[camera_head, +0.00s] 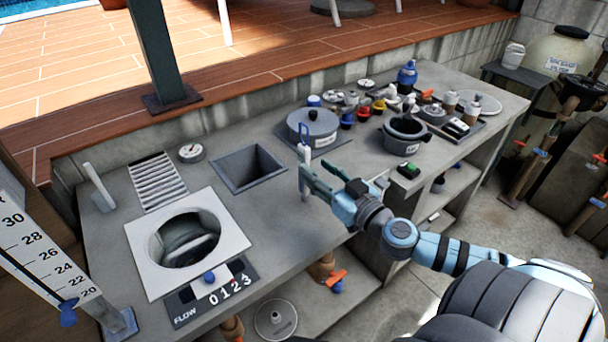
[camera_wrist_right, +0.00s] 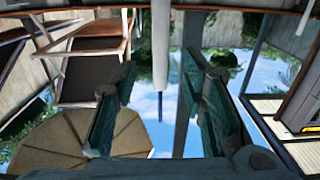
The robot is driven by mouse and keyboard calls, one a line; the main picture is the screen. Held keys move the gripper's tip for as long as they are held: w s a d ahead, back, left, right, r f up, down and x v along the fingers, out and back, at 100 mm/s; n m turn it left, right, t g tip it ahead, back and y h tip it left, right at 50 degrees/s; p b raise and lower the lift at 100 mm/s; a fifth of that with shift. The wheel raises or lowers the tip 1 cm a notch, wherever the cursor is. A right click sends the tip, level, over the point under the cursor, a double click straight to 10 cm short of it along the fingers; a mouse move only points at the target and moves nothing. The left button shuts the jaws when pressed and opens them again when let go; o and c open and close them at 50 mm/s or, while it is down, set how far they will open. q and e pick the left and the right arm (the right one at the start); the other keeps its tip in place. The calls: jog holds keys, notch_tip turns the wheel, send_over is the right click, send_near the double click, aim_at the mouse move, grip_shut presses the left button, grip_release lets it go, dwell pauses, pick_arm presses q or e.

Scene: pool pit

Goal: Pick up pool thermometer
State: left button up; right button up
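The likely pool thermometer (camera_head: 305,152) is a slim pale stick with a blue loop on top. It stands upright near the front of the grey bench, beside a round grey lidded pot. My right gripper (camera_head: 309,178) is at the stick, with its green fingers apart. In the right wrist view, a white rod with a thin blue end (camera_wrist_right: 160,60) hangs between the spread fingers (camera_wrist_right: 158,112), with a visible gap on each side. The stick's lower part is partly hidden by a finger. My left gripper is not in view.
The grey lidded pot (camera_head: 312,128) is just behind. A square opening (camera_head: 248,168) and a white-framed round skimmer opening (camera_head: 140,240) lie to the left. A grey pump pot (camera_head: 403,135) and several small caps and bottles crowd the right. A large numbered scale (camera_head: 45,255) stands front left.

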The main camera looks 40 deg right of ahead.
aim_at(308, 157)
jog(key=w+p, duration=0.1)
jog(key=w, duration=0.1)
jog(key=w+r+p, duration=0.1)
jog(key=w+r, duration=0.1)
jog(key=w, duration=0.1)
jog(key=shift+w+p, duration=0.3)
jog(key=shift+p, duration=0.1)
jog(key=shift+w+f, duration=0.15)
jog(key=shift+w, duration=0.1)
jog(key=shift+f, duration=0.1)
jog(key=shift+c, duration=0.2)
jog(key=shift+s, duration=0.1)
grip_shut()
